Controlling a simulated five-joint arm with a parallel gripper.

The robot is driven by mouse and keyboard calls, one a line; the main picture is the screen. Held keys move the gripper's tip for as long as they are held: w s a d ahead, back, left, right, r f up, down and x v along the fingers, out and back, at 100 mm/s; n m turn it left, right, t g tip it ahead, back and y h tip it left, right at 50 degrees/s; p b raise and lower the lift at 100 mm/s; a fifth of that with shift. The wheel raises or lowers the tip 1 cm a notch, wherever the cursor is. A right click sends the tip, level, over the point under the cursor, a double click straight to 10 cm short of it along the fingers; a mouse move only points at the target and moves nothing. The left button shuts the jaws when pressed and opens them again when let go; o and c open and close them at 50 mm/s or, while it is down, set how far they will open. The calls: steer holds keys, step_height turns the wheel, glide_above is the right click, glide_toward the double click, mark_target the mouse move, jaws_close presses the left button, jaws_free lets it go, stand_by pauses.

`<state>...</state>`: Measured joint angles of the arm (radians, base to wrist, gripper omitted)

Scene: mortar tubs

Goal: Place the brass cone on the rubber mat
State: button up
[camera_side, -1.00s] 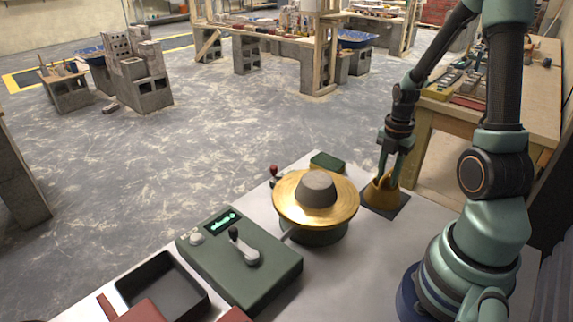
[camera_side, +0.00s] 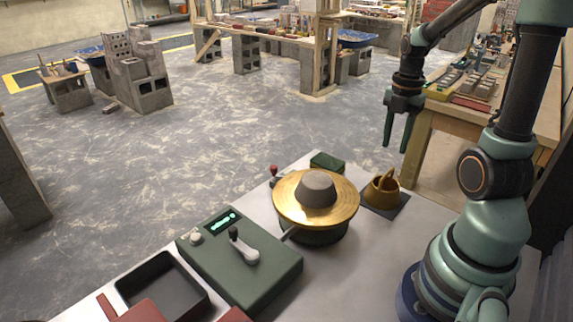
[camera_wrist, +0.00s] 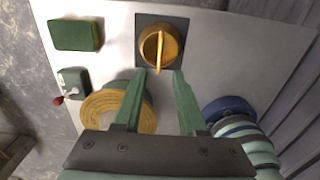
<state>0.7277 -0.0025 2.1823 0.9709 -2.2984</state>
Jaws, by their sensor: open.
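The brass cone (camera_side: 381,193) stands upright on the dark rubber mat (camera_side: 400,203) at the right rear of the metal table. In the wrist view the cone (camera_wrist: 158,52) shows from above with its raised grip across the middle, and the square mat (camera_wrist: 140,21) shows around it. The cone sits within the mat's edges and nothing holds it. My gripper (camera_side: 399,143) is open and empty, above the cone and clear of it. Its two green fingers (camera_wrist: 158,75) point toward the cone in the wrist view.
A flow table with a round brass top (camera_side: 285,205) and a grey mortar mound (camera_side: 317,187) stands left of the mat. A green control box (camera_side: 270,278), a dark tray (camera_side: 165,285) and a green block (camera_side: 327,162) are on the table. Bare metal lies right of the mat.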

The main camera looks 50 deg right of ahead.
steer(key=w+a+r+m+t, duration=0.2)
steer(key=a+r+m, duration=0.2)
steer(key=a+m, duration=0.5)
steer(key=w+a+r+m+t, duration=0.2)
steer(key=a+r+m, duration=0.3)
steer(key=a+m, duration=0.4)
steer(key=a+t, duration=0.1)
steer(key=a, duration=0.2)
steer(key=shift+w+a+r+t, duration=0.2)
steer(key=shift+a+r+t, duration=0.05)
steer(key=shift+r+t, duration=0.05)
